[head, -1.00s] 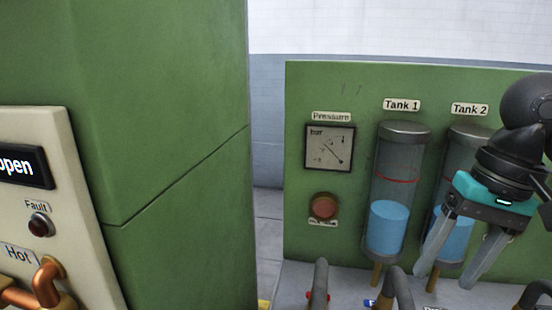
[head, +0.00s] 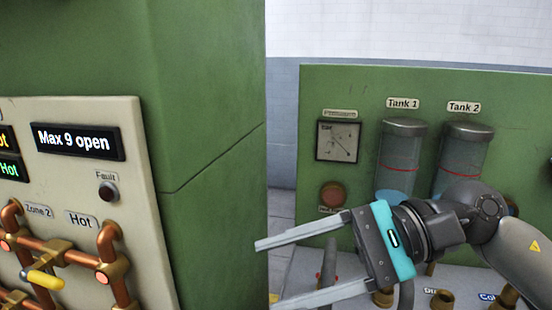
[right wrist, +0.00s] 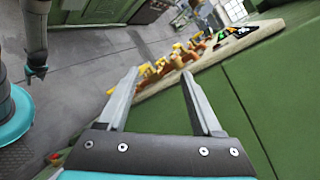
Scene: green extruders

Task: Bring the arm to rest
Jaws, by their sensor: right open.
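My right gripper (head: 292,266) comes in from the right in the head view, with its two grey fingers pointing left. Its jaws are open and nothing is between them. It is in front of the tank panel, with its fingertips close to the edge of the green cabinet in the picture. The right wrist view also shows the open fingers (right wrist: 158,76) with an empty gap, beside a green machine side. My left gripper is not in the head view. A dark gripper on an arm (right wrist: 36,72) shows at the left of the right wrist view.
A green cabinet (head: 210,100) stands at left, with a beige panel (head: 72,185) of copper pipes, a yellow-handled valve (head: 42,278) and a "Max 9 open" display (head: 75,141). Behind my right arm is a green panel (head: 325,85) with a gauge (head: 338,141), red button (head: 333,195) and two tanks.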

